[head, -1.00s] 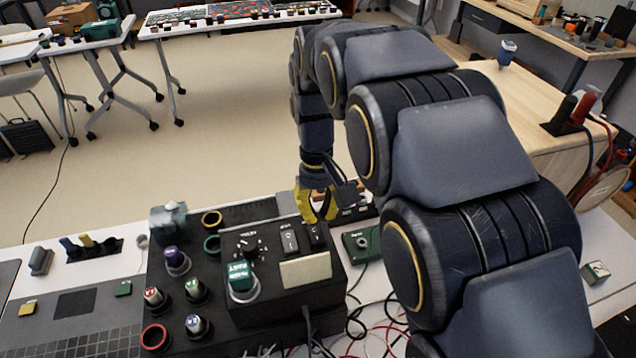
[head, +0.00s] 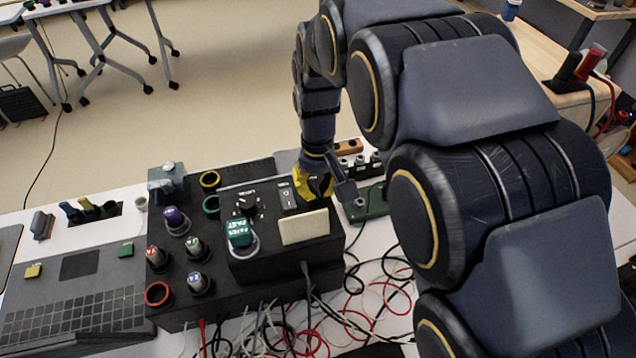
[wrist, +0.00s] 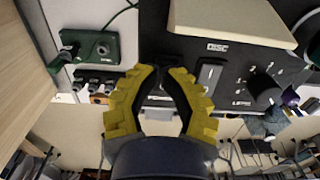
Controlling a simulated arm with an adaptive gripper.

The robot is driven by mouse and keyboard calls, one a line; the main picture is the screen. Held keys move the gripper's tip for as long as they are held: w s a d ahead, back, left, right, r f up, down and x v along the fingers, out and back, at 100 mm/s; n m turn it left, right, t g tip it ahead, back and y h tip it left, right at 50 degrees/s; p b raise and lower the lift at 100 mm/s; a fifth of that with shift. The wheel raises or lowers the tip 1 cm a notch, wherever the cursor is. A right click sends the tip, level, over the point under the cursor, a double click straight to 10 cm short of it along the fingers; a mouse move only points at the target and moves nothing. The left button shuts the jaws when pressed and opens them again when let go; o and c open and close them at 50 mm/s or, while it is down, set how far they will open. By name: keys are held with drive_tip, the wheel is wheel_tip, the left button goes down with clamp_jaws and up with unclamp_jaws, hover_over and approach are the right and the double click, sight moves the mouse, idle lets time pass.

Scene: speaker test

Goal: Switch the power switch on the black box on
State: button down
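The black box (head: 215,272) stands on the white table in the head view, its top carrying knobs, rings and switches. My gripper (head: 316,194) is at the panel's far right corner. In the wrist view its yellow fingers (wrist: 162,72) are partly open, with a narrow gap between the tips. A dark part of the panel lies at the tips, where a second switch is largely hidden. I cannot tell whether they touch it.
A teal button (head: 240,234) and a dark knob (head: 246,203) stand left of the switch. A pale plate (head: 304,228) lies in front. A green box (head: 371,203) is to the right. Loose cables (head: 372,300) cover the table in front.

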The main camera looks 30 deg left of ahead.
sight(319, 193)
drive_tip(key=shift+s+d+f+t, duration=0.1)
drive_tip(key=shift+d+f+t, duration=0.1)
drive_tip(key=shift+t, duration=0.1)
drive_tip(key=shift+f+y, duration=0.1)
drive_tip(key=shift+y, duration=0.2)
drive_tip(key=shift+s+d+f, duration=0.1)
drive_tip(key=shift+w+a+r, duration=0.25)
drive_tip(key=shift+w+a, duration=0.45)
wheel_tip(319, 193, up, 15)
drive_tip(key=m+g+h, duration=0.1)
drive_tip(key=m+h, duration=0.1)
drive_tip(key=m, duration=1.6)
drive_tip(key=f, duration=0.4)
drive_tip(key=s+d+f, duration=0.1)
drive_tip(key=f, duration=0.9)
drive_tip(key=shift+s+d, duration=0.2)
drive_tip(key=shift+s, duration=0.2)
